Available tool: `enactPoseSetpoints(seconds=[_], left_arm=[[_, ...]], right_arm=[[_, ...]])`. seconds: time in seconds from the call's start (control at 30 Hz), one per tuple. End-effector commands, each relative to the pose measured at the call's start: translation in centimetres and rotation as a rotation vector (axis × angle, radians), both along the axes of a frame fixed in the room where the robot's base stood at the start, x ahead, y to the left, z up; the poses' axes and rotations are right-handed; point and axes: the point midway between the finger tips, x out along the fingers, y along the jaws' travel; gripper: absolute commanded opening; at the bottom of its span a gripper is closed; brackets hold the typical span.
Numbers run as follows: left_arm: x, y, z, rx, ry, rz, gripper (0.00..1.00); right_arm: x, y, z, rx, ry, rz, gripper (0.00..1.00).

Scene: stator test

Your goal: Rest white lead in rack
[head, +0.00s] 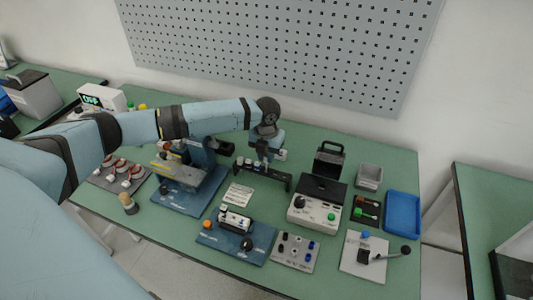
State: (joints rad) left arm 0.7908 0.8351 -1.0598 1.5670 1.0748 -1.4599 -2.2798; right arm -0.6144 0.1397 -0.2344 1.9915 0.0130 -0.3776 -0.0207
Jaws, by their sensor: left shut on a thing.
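The rack (278,177) is a low black bar on short feet, standing in the middle of the green bench toward the back. Several small pale and yellowish pieces sit along its left part. My left gripper (265,162) reaches down from above over the middle of the rack. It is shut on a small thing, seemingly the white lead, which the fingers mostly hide. I cannot tell whether the lead touches the rack. My right gripper is out of view.
A grey and black tester box (314,213) stands right of the rack, with a blue tray (402,213) farther right. A blue fixture (190,188) stands to the left. A white card (238,194) lies in front. A perforated panel (280,50) hangs behind.

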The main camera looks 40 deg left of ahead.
Motion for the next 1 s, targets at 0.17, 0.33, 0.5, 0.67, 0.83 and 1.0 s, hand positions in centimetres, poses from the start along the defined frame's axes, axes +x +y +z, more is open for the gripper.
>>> enactPoseSetpoints(seconds=[0.17, 0.33, 0.5, 0.67, 0.83, 1.0], left_arm=[[0.00, 0.00, -0.02, 0.000, 0.000, 0.000, 0.00], [-0.01, 0.01, -0.11, 0.000, 0.001, 0.000, 0.00], [-0.04, 0.03, -0.42, 0.001, 0.002, 0.001, 0.00], [-0.03, 0.05, -0.71, 0.001, 0.002, 0.001, 0.00], [-0.02, 0.05, -0.76, 0.000, 0.001, 0.000, 0.00], [-0.01, 0.03, -0.81, 0.000, 0.001, 0.000, 0.00]], right_arm=[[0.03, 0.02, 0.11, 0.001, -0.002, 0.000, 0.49], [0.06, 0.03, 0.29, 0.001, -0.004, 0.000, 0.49], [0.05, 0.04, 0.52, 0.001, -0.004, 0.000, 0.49], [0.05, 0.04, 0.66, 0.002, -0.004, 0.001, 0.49], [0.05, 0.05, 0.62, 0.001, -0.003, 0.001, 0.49], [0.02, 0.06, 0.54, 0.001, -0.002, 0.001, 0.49]])
